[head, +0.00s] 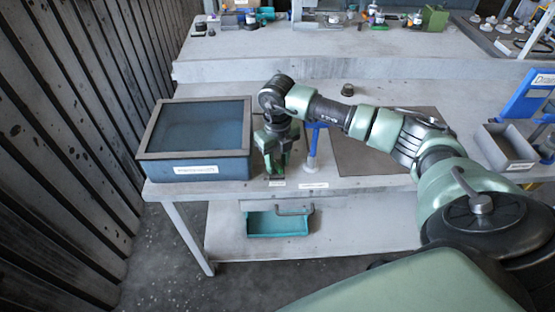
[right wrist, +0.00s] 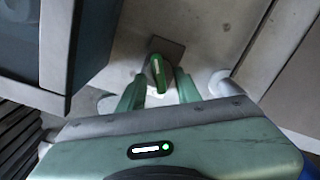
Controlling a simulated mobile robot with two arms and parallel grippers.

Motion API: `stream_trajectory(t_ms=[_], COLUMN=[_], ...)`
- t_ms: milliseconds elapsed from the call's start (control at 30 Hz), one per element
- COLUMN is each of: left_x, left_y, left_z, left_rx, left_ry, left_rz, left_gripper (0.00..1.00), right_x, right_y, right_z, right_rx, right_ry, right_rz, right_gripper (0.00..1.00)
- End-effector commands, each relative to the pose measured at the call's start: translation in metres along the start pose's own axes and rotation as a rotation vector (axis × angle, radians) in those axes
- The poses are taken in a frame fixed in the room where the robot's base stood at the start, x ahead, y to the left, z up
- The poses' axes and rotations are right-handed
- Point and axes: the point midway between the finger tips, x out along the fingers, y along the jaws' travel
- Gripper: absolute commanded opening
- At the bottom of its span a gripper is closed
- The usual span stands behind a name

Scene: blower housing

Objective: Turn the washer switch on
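The switch is a green knob (right wrist: 157,73) with a white stripe, on a small dark plate (right wrist: 172,50), in the right wrist view. In the head view my gripper hides most or all of it. My right gripper (right wrist: 159,80) points down over the knob, with one green finger on each side. The fingers look spread, with narrow gaps to the knob; contact is not clear. In the head view my right gripper (head: 276,160) is low at the bench's front, just right of the blue washer box (head: 202,171) with its grey rim. My left gripper is out of view.
A blue T-shaped handle on a post (head: 314,140) stands close to the right of my gripper. A dark mat (head: 365,160) lies beyond it. A grey bin (head: 508,150) is at right. A teal tray (head: 277,224) sits on the lower shelf.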

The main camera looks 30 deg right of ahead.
Motion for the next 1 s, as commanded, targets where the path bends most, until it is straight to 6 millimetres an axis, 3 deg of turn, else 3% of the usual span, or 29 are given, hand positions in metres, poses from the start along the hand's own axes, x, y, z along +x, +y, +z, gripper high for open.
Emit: stream_trajectory(t_ms=[167,300,667,1000], left_x=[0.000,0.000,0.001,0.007], left_y=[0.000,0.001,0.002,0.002], left_z=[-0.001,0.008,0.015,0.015], left_rx=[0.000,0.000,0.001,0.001], left_ry=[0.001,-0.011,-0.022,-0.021], left_rz=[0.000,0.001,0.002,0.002], left_gripper=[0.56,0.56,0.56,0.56], right_x=[0.000,0.000,0.000,0.000], right_y=[0.000,0.000,0.000,0.001], right_z=[0.000,0.000,0.000,0.001], right_rx=[0.000,0.000,0.026,0.227], right_ry=[0.000,0.000,0.000,-0.001], right_rz=[0.000,0.000,0.001,0.002], right_gripper=[0.34,0.00,0.00,0.00])
